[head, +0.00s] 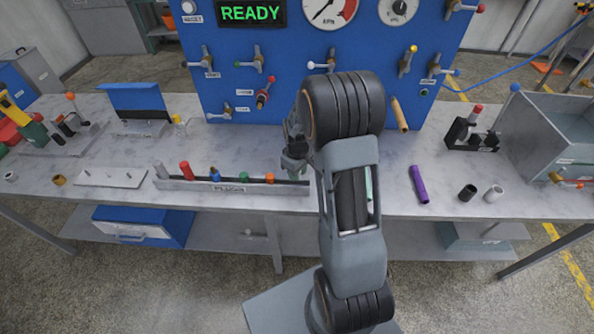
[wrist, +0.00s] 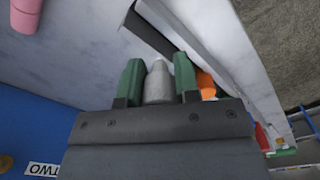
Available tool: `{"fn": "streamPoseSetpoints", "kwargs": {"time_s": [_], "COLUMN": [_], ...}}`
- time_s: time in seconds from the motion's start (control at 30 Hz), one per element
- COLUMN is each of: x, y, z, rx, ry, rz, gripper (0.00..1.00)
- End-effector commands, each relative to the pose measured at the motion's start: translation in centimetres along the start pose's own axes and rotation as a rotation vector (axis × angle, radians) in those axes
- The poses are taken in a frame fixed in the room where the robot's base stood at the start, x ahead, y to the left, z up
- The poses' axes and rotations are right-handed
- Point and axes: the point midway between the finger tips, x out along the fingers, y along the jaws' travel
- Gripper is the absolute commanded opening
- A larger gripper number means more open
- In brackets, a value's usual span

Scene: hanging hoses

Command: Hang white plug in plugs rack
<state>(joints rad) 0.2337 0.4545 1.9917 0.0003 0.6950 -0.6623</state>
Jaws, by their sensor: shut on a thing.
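The plugs rack (head: 235,188) is a long, low grey rack with a label along the front edge of the bench; part of it also shows in the wrist view (wrist: 215,45). It holds a grey plug (head: 162,171), a red plug (head: 185,171), a blue plug (head: 215,174), a green plug (head: 244,177) and an orange plug (head: 270,178). My gripper (head: 294,165) is at the rack's right end. In the wrist view, its green fingers (wrist: 158,70) are shut on the pale white plug (wrist: 158,84), next to the orange plug (wrist: 206,84). The plug's lower end is hidden.
A blue panel (head: 280,95) with valves and gauges stands behind the bench. A purple tube (head: 418,190), a black cylinder (head: 468,193) and a white cylinder (head: 493,194) are to the right. A white plate (head: 110,178) lies left of the rack. Bare bench lies behind the rack.

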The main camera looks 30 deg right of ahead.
Motion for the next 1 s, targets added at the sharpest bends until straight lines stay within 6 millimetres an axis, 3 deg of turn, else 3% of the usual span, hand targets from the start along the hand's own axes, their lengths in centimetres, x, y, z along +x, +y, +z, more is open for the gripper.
{"fn": "streamPoseSetpoints", "kwargs": {"time_s": [0.23,1.0], "x": [1.9,1.9], "y": [0.0,0.0], "z": [0.0,0.0], "rx": [0.000,0.000], "ry": [0.000,0.000], "rz": [0.000,0.000], "gripper": [0.07,0.07]}}
